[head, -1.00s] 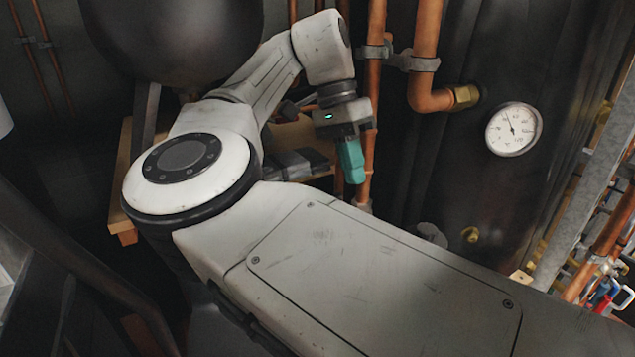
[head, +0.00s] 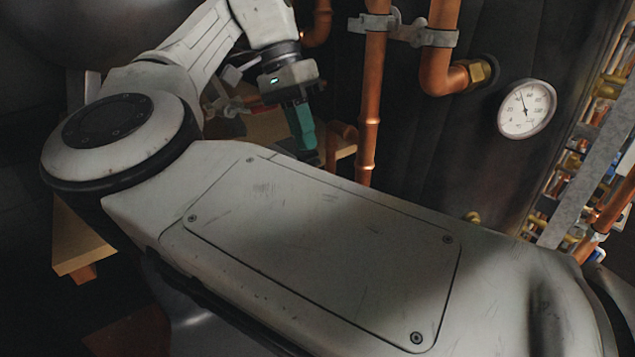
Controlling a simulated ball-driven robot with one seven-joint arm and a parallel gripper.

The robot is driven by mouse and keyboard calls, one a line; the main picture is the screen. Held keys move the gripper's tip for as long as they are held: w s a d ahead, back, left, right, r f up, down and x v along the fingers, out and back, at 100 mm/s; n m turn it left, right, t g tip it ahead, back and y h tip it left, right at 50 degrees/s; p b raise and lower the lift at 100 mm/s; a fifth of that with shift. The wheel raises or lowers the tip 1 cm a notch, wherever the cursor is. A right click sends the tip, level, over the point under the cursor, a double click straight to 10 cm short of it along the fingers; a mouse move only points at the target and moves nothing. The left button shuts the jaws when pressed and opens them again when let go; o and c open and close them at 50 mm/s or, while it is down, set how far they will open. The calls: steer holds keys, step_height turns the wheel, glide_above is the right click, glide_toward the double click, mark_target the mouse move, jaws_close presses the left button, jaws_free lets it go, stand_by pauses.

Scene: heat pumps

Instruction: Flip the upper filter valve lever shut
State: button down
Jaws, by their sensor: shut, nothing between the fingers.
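My gripper (head: 306,145) is in the upper middle of the head view, with its teal fingers shut and pointing down. Nothing shows between the fingers. It hangs just left of a vertical copper pipe (head: 371,110), apart from it in the picture. I cannot make out the upper filter valve lever for certain. A small grey and reddish fitting (head: 226,105) shows partly behind my arm, left of the gripper, too unclear to name. My own arm hides much of the lower middle of the view.
A dark tank carries a round white gauge (head: 526,108) and a copper elbow with a brass nut (head: 480,72). A pipe clamp (head: 402,30) joins two pipes. A wooden platform (head: 82,240) lies behind my arm. Crowded pipework and a grey metal strut (head: 592,180) stand at right.

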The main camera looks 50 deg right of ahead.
steer(key=b+x, duration=0.1)
steer(key=x, duration=0.9)
stand_by(0.3)
